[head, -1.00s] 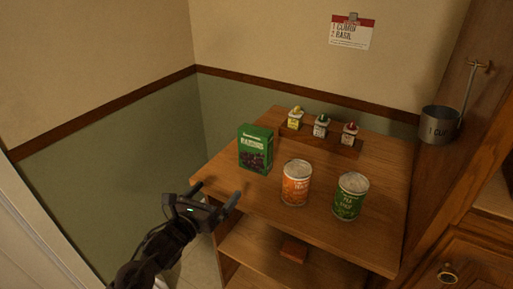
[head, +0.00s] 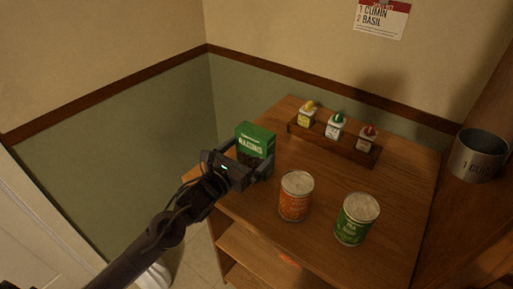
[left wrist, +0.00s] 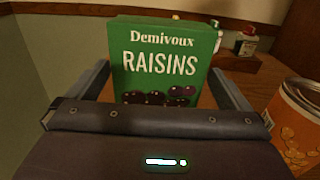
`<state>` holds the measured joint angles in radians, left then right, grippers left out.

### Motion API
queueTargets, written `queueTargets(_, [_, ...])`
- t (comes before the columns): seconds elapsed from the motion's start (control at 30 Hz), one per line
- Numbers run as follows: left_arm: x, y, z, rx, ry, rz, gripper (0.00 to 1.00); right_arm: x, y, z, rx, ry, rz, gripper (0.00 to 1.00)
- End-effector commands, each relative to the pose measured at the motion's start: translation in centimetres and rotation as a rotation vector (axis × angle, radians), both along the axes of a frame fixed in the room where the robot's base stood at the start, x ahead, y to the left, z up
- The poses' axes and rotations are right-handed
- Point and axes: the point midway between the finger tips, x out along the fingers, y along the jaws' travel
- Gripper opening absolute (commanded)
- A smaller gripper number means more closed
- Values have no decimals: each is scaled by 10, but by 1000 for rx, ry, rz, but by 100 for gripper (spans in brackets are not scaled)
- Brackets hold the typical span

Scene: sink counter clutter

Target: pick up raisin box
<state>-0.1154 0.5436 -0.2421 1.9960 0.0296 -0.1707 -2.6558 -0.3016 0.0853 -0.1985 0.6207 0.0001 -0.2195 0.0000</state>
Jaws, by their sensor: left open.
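The green raisin box (head: 255,141) stands upright near the left edge of the wooden counter top. In the left wrist view its front, lettered RAISINS, faces me (left wrist: 160,62), and its lower part is hidden by my gripper body. My left gripper (head: 249,158) is open at the box. In the left wrist view its two fingers (left wrist: 164,88) reach along either side of the box, with a small gap at the right; contact on the left I cannot tell. My right gripper is not in view.
An orange can (head: 295,196) and a green can (head: 356,218) stand to the right of the box. A wooden rack (head: 333,143) with three small bottles is behind. A metal cup (head: 479,156) hangs at the right. The counter between rack and cans is clear.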

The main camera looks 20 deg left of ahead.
Motion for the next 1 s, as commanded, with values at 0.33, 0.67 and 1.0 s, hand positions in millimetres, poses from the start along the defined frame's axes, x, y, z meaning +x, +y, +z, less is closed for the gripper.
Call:
queueTargets(0.33, [42, -12, -4, -3, -1, 1, 100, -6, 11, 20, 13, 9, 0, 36])
queueTargets(0.67, [50, -15, -8, 0, 0, 0, 100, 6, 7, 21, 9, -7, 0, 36])
queueTargets(1.0, [50, -15, -6, -1, -3, 0, 60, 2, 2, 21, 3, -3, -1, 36])
